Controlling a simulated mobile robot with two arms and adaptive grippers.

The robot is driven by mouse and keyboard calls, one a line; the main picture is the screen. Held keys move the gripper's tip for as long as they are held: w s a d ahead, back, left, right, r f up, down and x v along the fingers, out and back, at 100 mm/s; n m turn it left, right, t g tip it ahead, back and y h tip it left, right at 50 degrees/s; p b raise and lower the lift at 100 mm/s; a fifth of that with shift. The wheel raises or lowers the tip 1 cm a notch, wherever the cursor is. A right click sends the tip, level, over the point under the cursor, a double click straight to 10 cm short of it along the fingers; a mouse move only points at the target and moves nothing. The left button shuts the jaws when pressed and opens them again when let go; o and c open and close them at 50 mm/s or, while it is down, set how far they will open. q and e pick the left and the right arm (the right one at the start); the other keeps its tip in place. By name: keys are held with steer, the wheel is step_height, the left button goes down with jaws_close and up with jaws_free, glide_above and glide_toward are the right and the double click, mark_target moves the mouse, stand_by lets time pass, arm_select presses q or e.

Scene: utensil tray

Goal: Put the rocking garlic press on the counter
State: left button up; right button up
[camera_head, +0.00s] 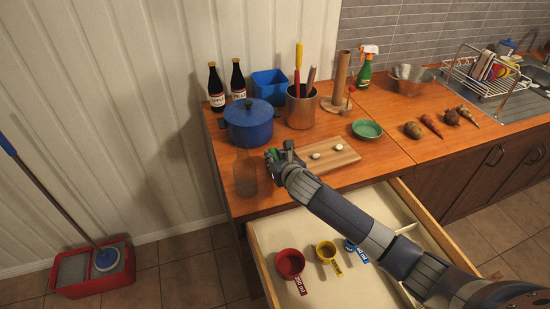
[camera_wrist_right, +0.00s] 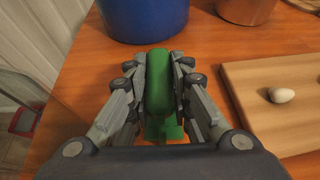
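The green rocking garlic press (camera_wrist_right: 160,85) is between the fingers of my right gripper (camera_wrist_right: 158,72) in the right wrist view. The fingers touch it on both sides. In the head view my right gripper (camera_head: 272,158) is over the wooden counter (camera_head: 290,190), left of the cutting board, and only a little green of the press shows there. I cannot tell whether the press touches the counter. My left gripper is not in view.
A blue pot (camera_head: 249,124) stands just behind the gripper, and a cutting board (camera_head: 328,158) with garlic lies to its right. A see-through brownish container (camera_head: 245,174) stands to its left. An open drawer (camera_head: 330,285) with measuring cups lies below my arm.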

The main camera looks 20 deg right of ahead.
steer(key=o, duration=0.4)
steer(key=shift+r, duration=0.2)
steer(key=v, duration=1.2)
steer(key=shift+b, duration=0.4)
